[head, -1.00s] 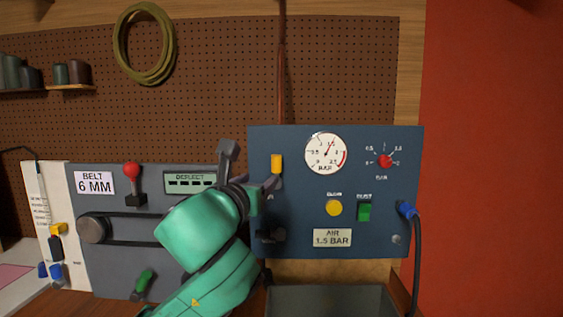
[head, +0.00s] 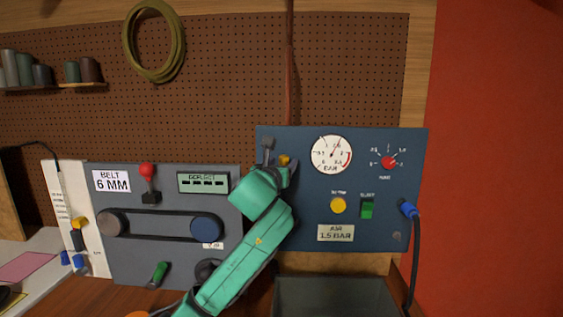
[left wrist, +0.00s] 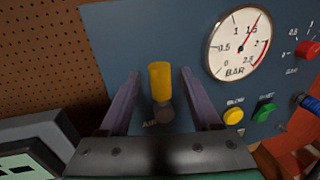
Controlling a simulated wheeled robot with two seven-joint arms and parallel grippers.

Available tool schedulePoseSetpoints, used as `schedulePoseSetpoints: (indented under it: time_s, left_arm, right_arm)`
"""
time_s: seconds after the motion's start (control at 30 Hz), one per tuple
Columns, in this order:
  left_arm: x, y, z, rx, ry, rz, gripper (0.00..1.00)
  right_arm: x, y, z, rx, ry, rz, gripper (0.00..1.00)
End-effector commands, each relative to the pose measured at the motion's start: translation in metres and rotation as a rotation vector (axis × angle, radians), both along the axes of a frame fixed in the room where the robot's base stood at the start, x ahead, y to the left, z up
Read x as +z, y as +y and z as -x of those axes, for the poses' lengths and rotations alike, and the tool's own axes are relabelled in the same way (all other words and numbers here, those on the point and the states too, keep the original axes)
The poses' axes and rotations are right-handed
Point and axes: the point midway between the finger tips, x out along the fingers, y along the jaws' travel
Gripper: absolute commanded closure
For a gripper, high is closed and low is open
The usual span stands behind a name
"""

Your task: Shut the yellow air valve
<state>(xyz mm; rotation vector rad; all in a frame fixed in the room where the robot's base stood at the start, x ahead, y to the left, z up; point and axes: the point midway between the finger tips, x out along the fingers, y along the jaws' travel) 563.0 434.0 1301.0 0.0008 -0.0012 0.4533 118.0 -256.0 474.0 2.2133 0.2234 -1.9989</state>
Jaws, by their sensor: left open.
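The yellow air valve handle (left wrist: 160,82) stands upright on a grey pivot (left wrist: 165,114) on the blue air panel in the left wrist view. In the head view only a small part of the yellow handle (head: 285,160) shows behind my arm. My left gripper (head: 277,157) is in front of the valve at the panel's upper left. In the left wrist view my left gripper (left wrist: 159,77) is open, with one finger on each side of the handle and gaps between. I cannot tell how deep the fingers reach. My right gripper is not in view.
The grey belt panel (head: 130,265) stands at left. A grey bin (head: 335,295) sits below.

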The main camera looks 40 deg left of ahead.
Motion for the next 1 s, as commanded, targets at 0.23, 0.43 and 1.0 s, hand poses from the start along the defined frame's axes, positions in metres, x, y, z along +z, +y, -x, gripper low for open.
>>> schedulePoseSetpoints:
  time_s: [0.23,0.43,1.0]
  left_arm:
    - [-0.0001,0.0,0.0004,0.0,0.0,0.0,1.0]
    - [0.0,0.0,0.0005,0.001,0.0,0.0,1.0]
    - [0.0002,-0.0001,0.0007,0.0,0.0,0.0,1.0]
  right_arm:
    - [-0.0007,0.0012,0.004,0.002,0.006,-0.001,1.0]
    - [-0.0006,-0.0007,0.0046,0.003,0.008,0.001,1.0]
    - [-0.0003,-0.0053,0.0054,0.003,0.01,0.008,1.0]
